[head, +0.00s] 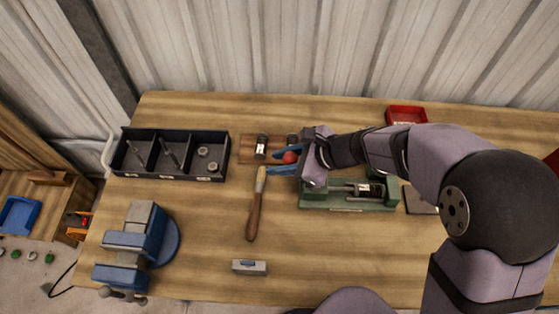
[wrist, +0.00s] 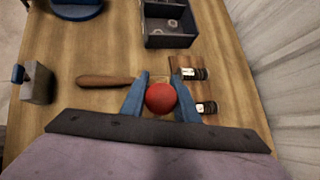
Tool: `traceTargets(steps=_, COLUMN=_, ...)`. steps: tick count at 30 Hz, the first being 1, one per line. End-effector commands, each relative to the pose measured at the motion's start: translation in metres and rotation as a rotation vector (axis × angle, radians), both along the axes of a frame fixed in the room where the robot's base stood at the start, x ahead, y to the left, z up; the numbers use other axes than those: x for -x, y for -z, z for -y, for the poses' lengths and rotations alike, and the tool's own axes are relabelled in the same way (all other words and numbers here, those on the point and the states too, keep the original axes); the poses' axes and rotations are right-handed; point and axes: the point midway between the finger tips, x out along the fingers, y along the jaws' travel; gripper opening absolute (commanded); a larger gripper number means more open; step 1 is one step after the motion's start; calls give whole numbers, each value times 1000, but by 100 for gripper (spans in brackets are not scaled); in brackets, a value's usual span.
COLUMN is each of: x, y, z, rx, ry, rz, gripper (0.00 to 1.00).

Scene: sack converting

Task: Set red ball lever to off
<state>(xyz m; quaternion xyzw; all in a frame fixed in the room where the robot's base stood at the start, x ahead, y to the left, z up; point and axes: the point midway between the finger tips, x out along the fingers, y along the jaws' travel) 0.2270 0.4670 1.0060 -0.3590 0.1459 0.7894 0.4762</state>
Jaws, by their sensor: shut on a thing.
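The red ball (head: 290,157) of the lever shows at the middle of the bench in the head view. It also shows large in the wrist view (wrist: 160,97), between the two blue fingers. My gripper (head: 279,160) reaches in from the right and is shut on the red ball. Its fingertips also show in the wrist view (wrist: 161,88). The lever's shaft and base are hidden by the ball and fingers, so I cannot tell its setting. A wooden board (head: 247,155) with dark and metal fittings (head: 261,146) lies just behind the ball.
A wooden-handled tool (head: 254,215) lies left of the ball. A black divided tray (head: 190,176) stands farther left, with a blue vise (head: 145,238) at the front left. A green fixture (head: 350,204) sits under my arm. A red bin (head: 406,114) is at the back right.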

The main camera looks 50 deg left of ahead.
Motion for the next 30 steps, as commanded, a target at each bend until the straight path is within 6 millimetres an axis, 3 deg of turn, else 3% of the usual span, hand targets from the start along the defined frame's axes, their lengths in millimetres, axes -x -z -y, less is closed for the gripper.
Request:
traceTargets(steps=1, x=-1, y=12, z=7, rx=25, ry=5, rz=-1, gripper=0)
traceTargets(steps=2, x=-1, y=12, z=7, rx=25, ry=5, rz=-1, gripper=32)
traceTargets(steps=4, x=-1, y=11, z=7, rx=22, ry=5, rz=-2, gripper=46)
traceTargets(steps=17, x=-3, y=1, z=8, rx=12, ry=4, rz=1, gripper=46)
traceTargets(steps=30, x=-19, y=-36, z=44, rx=14, ry=4, rz=0, gripper=46)
